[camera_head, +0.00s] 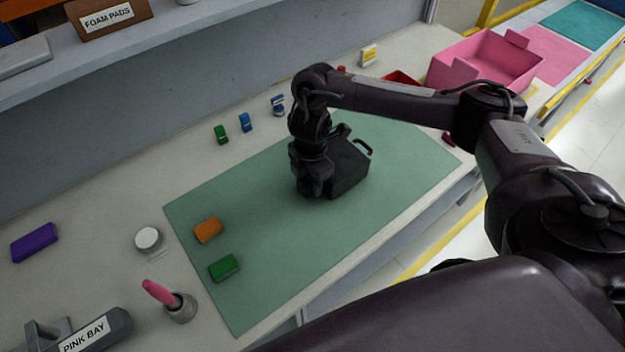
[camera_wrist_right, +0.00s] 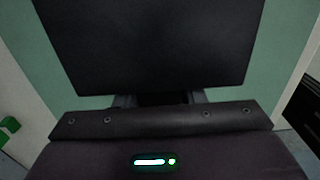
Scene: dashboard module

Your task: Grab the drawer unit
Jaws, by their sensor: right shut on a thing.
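The drawer unit (camera_head: 348,168) is a black box with a handle on its right side. It rests on the green mat (camera_head: 285,230), toward the mat's far part. My right gripper (camera_head: 318,188) is at the left side of the box, shut on it, with the arm reaching in from the right. In the right wrist view the black box (camera_wrist_right: 150,40) fills the top middle, right in front of the jaws (camera_wrist_right: 158,99). The fingertips are mostly hidden there. My left gripper is not in view.
An orange block (camera_head: 208,230) and a green block (camera_head: 224,267) lie on the mat's near left. A cup with a pink item (camera_head: 175,302) and a white round jar (camera_head: 148,239) stand left of it. A pink bin (camera_head: 485,62) is at the back right.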

